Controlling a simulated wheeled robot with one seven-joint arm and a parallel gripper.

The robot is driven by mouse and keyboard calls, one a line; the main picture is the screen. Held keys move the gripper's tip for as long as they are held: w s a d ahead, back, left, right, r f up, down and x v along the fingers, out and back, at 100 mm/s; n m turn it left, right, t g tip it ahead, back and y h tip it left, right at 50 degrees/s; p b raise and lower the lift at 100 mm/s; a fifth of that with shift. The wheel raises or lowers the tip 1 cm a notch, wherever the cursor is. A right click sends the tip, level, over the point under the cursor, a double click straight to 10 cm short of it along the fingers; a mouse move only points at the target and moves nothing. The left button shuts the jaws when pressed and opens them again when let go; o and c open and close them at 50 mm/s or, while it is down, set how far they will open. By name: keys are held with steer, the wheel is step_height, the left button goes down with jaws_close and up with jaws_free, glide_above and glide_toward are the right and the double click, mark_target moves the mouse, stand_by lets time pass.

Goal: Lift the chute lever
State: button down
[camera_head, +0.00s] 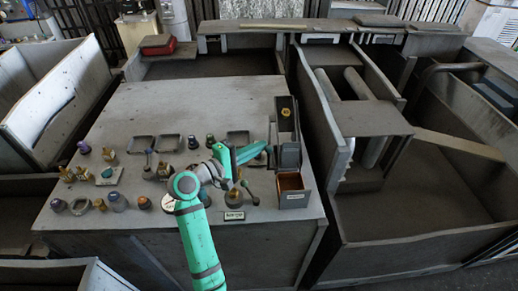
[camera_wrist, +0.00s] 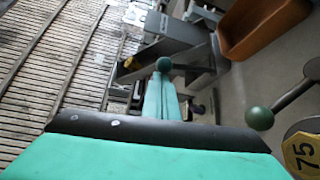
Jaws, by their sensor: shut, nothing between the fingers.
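My gripper (camera_wrist: 163,84) is shut and empty, its teal fingers together. In the wrist view a dark green ball knob (camera_wrist: 164,64) appears right at the fingertips, against the grey chute housing (camera_wrist: 180,38); I cannot tell if they touch. It looks like the chute lever's knob, its arm mostly hidden. In the head view my gripper (camera_head: 262,152) reaches right to the upright grey chute box (camera_head: 288,118). Below that box is an open tray (camera_head: 292,198) with an orange-brown inside, also in the wrist view (camera_wrist: 235,45).
A second green-ball lever (camera_wrist: 259,119) stands beside a yellow plate marked 75 (camera_wrist: 303,152). Several knobs and valves, among them a purple knob (camera_head: 84,147), crowd the grey bench (camera_head: 200,100) to the left. The bench's far part is clear.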

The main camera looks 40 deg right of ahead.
steer(key=s+a+r, duration=0.8)
steer(key=s+r, duration=0.3)
steer(key=r, duration=0.1)
steer(key=shift+a+r, duration=0.3)
steer(key=shift+r, duration=0.05)
